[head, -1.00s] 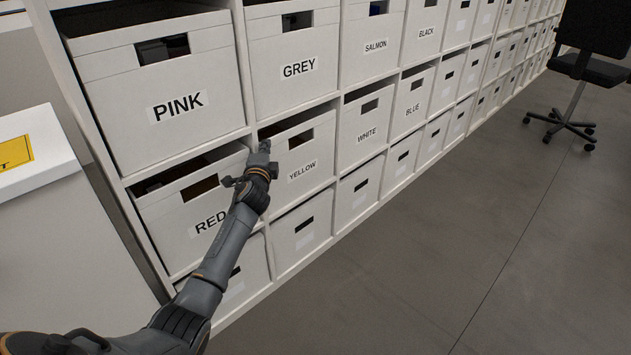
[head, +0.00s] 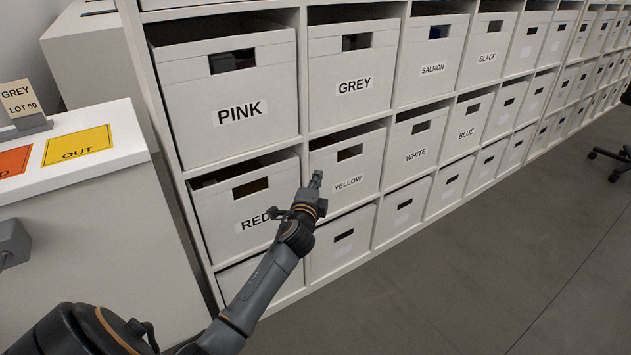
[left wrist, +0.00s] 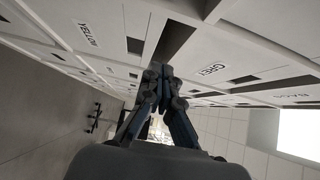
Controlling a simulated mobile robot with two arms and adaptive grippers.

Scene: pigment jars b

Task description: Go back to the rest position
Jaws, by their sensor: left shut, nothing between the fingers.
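My left gripper (head: 316,180) is shut and empty. In the head view it is in front of the shelf, between the RED box (head: 250,205) and the YELLOW box (head: 347,165), and overlaps the YELLOW box's left edge. Its shut fingers also show in the left wrist view (left wrist: 158,72), with the YELLOW label to the left and the GREY label to the right. My left arm reaches in from the lower left of the head view. My right gripper is not in these views.
A white shelf holds several labelled boxes, among them the PINK box (head: 235,140) and the GREY box (head: 350,110). At the left a white counter (head: 110,185) bears a yellow OUT card (head: 77,145) and a GREY LOT 50 sign (head: 17,103).

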